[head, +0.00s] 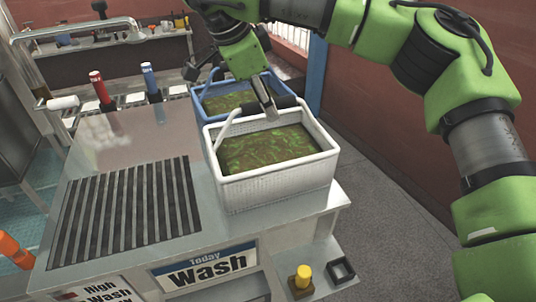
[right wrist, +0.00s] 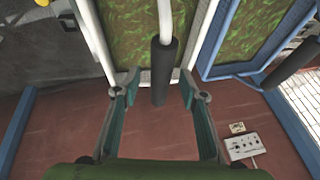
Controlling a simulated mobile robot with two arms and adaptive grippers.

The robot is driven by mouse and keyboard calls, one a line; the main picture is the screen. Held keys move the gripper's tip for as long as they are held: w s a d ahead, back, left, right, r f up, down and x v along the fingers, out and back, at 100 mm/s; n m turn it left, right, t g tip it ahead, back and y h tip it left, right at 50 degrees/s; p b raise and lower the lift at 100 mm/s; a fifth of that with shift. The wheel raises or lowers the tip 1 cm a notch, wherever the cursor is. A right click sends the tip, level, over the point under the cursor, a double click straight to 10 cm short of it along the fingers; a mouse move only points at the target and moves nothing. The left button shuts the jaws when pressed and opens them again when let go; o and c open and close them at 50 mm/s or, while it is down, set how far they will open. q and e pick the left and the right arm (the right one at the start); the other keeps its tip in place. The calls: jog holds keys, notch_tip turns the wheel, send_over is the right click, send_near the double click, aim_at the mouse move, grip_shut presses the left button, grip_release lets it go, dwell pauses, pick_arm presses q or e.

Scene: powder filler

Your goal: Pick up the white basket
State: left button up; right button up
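The white basket (head: 285,187) stands upright on the right end of the grey counter, filled with a green-brown leafy mass. Its raised white handle has a black grip, which also shows in the right wrist view (right wrist: 164,72). My right gripper (head: 268,112) is above the basket, close to the handle. In the right wrist view, the fingers of my right gripper (right wrist: 158,90) are open, one on each side of the black grip, with gaps visible between. My left gripper is not in view.
A blue basket (head: 212,112) with similar contents stands just behind the white one. A dark slatted grate (head: 125,212) lies on the counter to the left. Red (head: 100,88) and blue (head: 151,80) handles stand at the counter's back. Floor is clear at the right.

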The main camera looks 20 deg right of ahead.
jog(key=shift+x, duration=1.2)
jog(key=shift+r, duration=0.1)
grip_shut()
jog(key=shift+w+r, duration=0.1)
jog(key=shift+r, duration=0.05)
